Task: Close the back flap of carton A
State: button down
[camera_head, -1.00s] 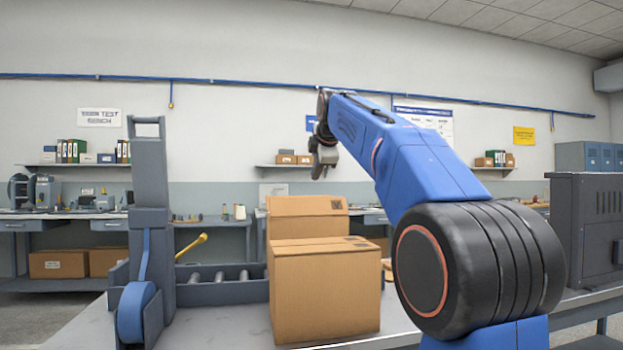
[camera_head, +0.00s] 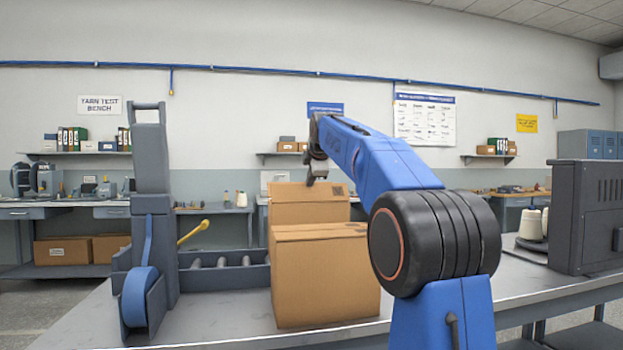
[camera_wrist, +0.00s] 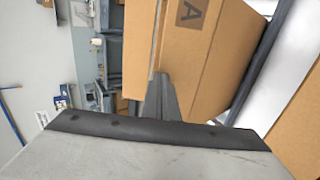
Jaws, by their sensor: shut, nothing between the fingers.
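A brown carton (camera_head: 322,278) stands on the bench in the head view. A second brown carton surface (camera_head: 310,207) with a dark mark rises behind it. I cannot tell whether that is a raised flap or another carton. In the wrist view a carton face marked A (camera_wrist: 165,45) lies just beyond my fingers, and another brown surface (camera_wrist: 298,125) shows at the right edge. My gripper (camera_head: 309,184) is at the top edge of the rear brown surface; its fingers (camera_wrist: 160,82) are shut and empty, overlapping the marked carton. Contact is unclear.
A grey roller tray (camera_head: 225,272) and a grey upright stand with a blue reel (camera_head: 139,296) are left of the cartons. A yellow handle (camera_head: 193,232) sticks up between them. A dark grey cabinet (camera_head: 590,215) and cones (camera_head: 533,224) stand at the right.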

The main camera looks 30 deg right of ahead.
aim_at(307, 189)
jog(key=shift+w, duration=0.15)
dwell(0.3)
jog(key=shift+w+d+f, duration=0.15)
jog(key=shift+w, duration=0.3)
jog(key=shift+w+d+f, duration=0.1)
jog(key=shift+w+d, duration=0.05)
jog(key=shift+w, duration=0.45)
jog(key=shift+w+d+f+g, duration=0.15)
jog(key=shift+w+f+g, duration=0.2)
jog(key=shift+g, duration=0.45)
jog(key=shift+w, duration=0.1)
jog(key=shift+w+d+f+g+y, duration=0.25)
jog(key=shift+w+f+g, duration=0.1)
jog(key=shift+w+f, duration=0.3)
jog(key=shift+w+d+f+g+y, duration=0.1)
jog(key=shift+w+f+g+y, duration=0.2)
jog(key=shift+w+f, duration=0.35)
